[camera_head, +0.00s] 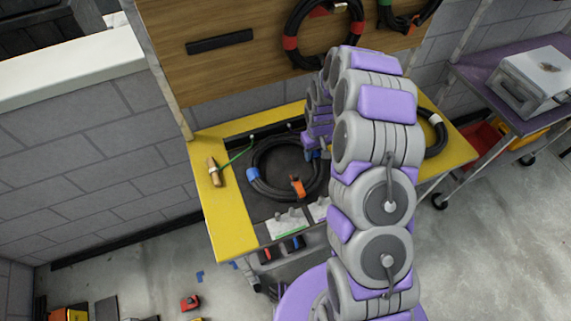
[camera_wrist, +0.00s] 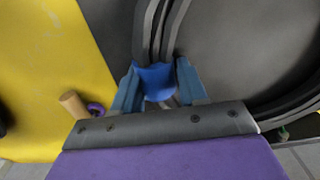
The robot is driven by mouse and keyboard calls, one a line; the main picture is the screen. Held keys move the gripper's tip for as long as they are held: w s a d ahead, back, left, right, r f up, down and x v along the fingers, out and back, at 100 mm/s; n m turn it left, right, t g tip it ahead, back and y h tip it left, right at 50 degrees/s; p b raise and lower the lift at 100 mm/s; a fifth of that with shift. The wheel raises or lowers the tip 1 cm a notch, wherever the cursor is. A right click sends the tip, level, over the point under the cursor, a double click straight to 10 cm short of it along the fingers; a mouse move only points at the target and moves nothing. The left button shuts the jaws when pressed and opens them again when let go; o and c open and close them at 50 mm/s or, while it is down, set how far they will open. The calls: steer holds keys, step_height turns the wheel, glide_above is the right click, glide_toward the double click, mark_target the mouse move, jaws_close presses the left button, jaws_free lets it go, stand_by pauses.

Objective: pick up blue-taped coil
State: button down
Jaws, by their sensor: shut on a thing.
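A black coil (camera_head: 262,187) lies in the dark recess of the yellow-edged workbench in the head view. It has a blue tape wrap (camera_head: 253,174) on its left and an orange clip or band (camera_head: 297,186) at its lower right. My gripper (camera_head: 316,154) is at the coil's right side, partly hidden by my arm. In the wrist view my gripper (camera_wrist: 157,78) has its two blue-grey fingers shut on a blue-taped part (camera_wrist: 154,80) of a black coil (camera_wrist: 172,25). The coil strands run up from the fingers and curve round at the right.
The workbench (camera_head: 225,205) has a wooden-handled tool (camera_head: 214,172) on its left edge. A second dark coil (camera_head: 437,133) lies at its right end. Coils hang on the wooden board (camera_head: 225,65) behind. A purple cart (camera_head: 500,115) with a grey case stands right.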

stand_by(0.3)
step_height(320, 180, up, 10)
steer(key=shift+r+p, duration=0.1)
steer(key=shift+p, duration=0.65)
steer(key=shift+r, duration=0.1)
stand_by(0.5)
